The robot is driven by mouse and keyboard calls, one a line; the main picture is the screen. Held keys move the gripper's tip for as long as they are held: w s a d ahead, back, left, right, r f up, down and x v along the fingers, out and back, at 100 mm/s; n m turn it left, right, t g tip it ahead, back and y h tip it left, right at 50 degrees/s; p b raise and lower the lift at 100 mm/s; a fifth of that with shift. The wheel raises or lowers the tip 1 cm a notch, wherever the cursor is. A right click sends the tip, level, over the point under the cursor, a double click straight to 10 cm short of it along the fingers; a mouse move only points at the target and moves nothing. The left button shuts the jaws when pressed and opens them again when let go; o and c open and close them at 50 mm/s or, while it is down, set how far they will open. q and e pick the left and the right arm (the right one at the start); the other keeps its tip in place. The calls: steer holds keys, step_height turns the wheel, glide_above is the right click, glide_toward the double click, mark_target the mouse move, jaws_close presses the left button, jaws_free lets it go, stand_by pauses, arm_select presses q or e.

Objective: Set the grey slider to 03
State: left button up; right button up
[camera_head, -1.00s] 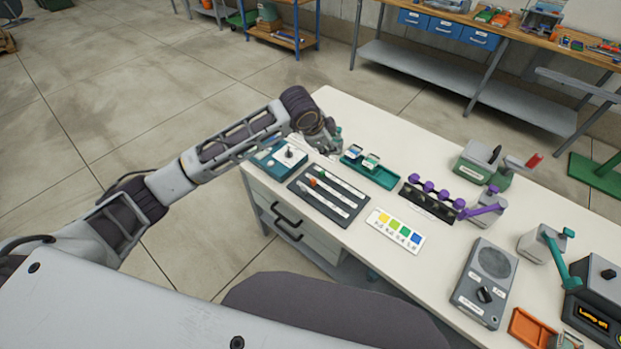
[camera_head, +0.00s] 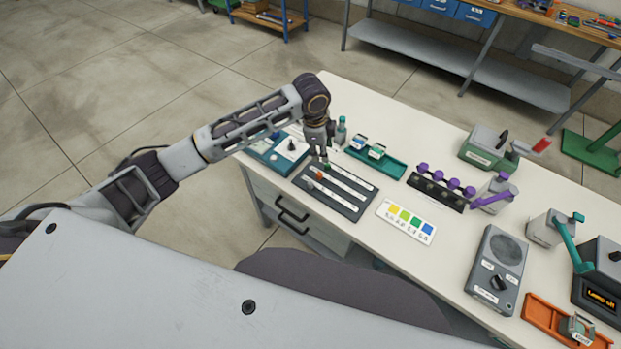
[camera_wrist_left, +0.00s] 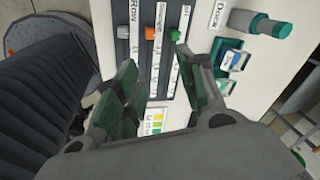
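The dark slider panel (camera_head: 338,205) lies on the white table with three slots. In the left wrist view the grey knob (camera_wrist_left: 123,32) is at the far end of the left slot, beside an orange knob (camera_wrist_left: 150,33) and a green knob (camera_wrist_left: 175,37). In the head view the grey knob (camera_head: 309,186) is nearest my base. My left gripper (camera_head: 322,156) points down over the panel's far-left end, near the green knob. In the left wrist view its fingers (camera_wrist_left: 157,62) are apart with nothing between them. The scale numbers are too small to read. My right gripper is out of view.
A teal tray (camera_head: 392,168), a purple-knobbed rack (camera_head: 430,190) and a colour card (camera_head: 405,222) are to the right.

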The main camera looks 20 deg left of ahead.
mark_target(311, 183)
arm_select(q)
steer(key=s+m, duration=0.1)
steer(key=s+a+m+g+y, duration=0.1)
steer(key=m, duration=0.1)
steer(key=s+a+m+g, duration=0.1)
steer(key=shift+s+a+f, duration=0.2)
steer(key=shift+a+f, duration=0.05)
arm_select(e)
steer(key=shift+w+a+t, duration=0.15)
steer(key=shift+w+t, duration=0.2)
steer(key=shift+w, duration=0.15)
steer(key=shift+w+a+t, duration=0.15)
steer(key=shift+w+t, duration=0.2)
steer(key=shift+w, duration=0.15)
arm_select(q)
steer(key=shift+m, duration=0.3)
steer(key=shift+f, duration=0.15)
steer(key=shift+f+p, duration=0.4)
steer(key=shift+f, duration=6.35)
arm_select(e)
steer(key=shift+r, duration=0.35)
arm_select(q)
jaws_close()
